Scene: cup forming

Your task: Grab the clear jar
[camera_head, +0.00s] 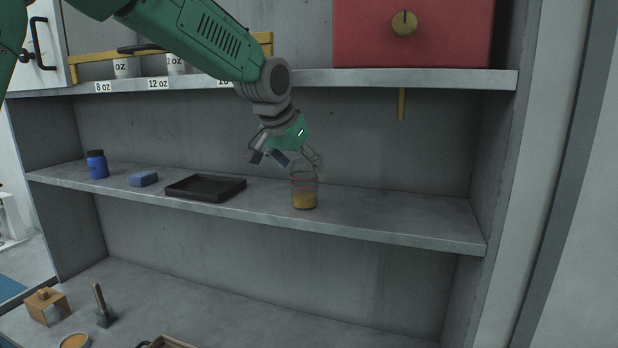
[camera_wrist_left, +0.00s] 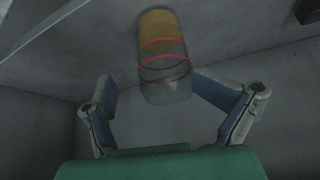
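The clear jar (camera_head: 304,190) stands upright on the middle shelf (camera_head: 400,213). It has red bands and a tan-brown content in its lower part. My left gripper (camera_head: 285,158) is above and slightly left of the jar in the head view, with its fingers spread. In the left wrist view the jar (camera_wrist_left: 164,58) is ahead of the two spread fingers (camera_wrist_left: 165,105), roughly centred between them. The near end of the jar lies close to the gap between the fingertips. No finger is seen pressing on it. My right gripper is in neither view.
A black tray (camera_head: 206,195), a blue sponge-like block (camera_head: 143,179) and a blue jar (camera_head: 97,164) stand left of the clear jar. The upper shelf (camera_head: 420,78) holds a red box (camera_head: 440,35). The shelf right of the clear jar is free.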

